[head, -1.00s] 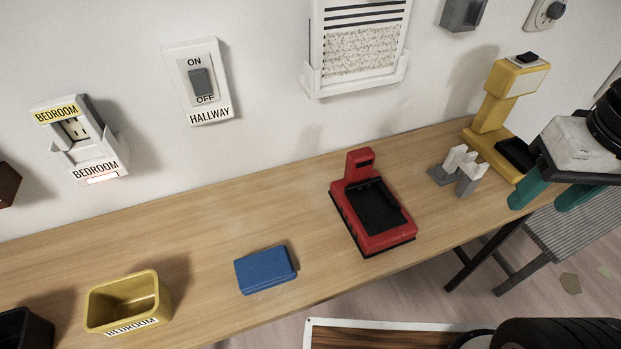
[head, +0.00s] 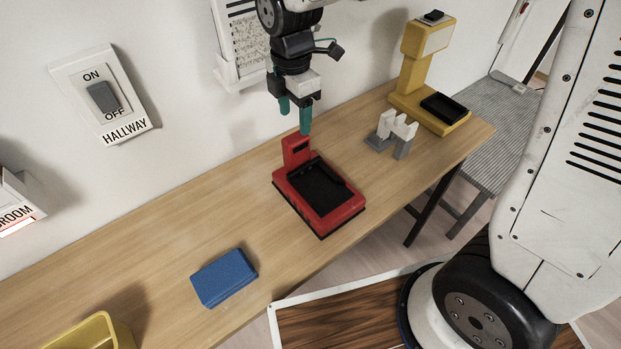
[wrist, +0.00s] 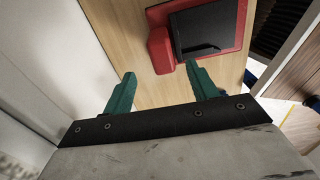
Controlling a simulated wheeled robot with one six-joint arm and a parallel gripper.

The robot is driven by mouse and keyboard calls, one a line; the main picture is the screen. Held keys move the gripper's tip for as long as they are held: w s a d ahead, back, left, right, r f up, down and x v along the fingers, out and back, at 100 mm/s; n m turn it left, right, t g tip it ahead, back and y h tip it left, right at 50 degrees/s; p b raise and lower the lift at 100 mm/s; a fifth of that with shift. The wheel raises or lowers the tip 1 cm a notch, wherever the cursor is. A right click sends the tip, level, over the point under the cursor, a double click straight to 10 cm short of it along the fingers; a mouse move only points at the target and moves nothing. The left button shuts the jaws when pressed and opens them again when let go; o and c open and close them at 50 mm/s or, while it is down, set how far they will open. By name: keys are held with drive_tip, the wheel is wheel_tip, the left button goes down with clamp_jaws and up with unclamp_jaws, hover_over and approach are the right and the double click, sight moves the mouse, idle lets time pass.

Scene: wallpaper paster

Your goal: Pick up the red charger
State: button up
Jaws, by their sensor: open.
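The red charger (head: 341,218) stands on the wooden table, with a black recessed tray and a raised red block at its back end. My gripper (head: 295,118) is open and empty, pointing down above and just behind the raised block. In the wrist view, the green fingers of my gripper (wrist: 160,88) are spread apart. There the charger (wrist: 243,12) lies beyond the fingertips, up and to the right, and its raised block (wrist: 161,50) shows between and past them. The right fingertip overlaps the charger's edge in the picture; I cannot tell any contact.
A blue block (head: 224,277) lies on the table (head: 150,235) left of the charger. A grey-white holder (head: 392,134) and a yellow stand (head: 414,80) are to the right. A yellow bin (head: 85,335) is at lower left. The wall with a hallway switch (head: 104,96) is close behind.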

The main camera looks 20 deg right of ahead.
sight(295, 136)
drive_tip(key=shift+w+a+f, duration=0.1)
drive_tip(key=shift+a+f, duration=0.05)
drive_tip(key=shift+f, duration=0.35)
drive_tip(key=f, duration=0.7)
drive_tip(key=shift+s+f, duration=0.1)
drive_tip(key=shift+s, duration=0.1)
clamp_jaws()
idle(0.8)
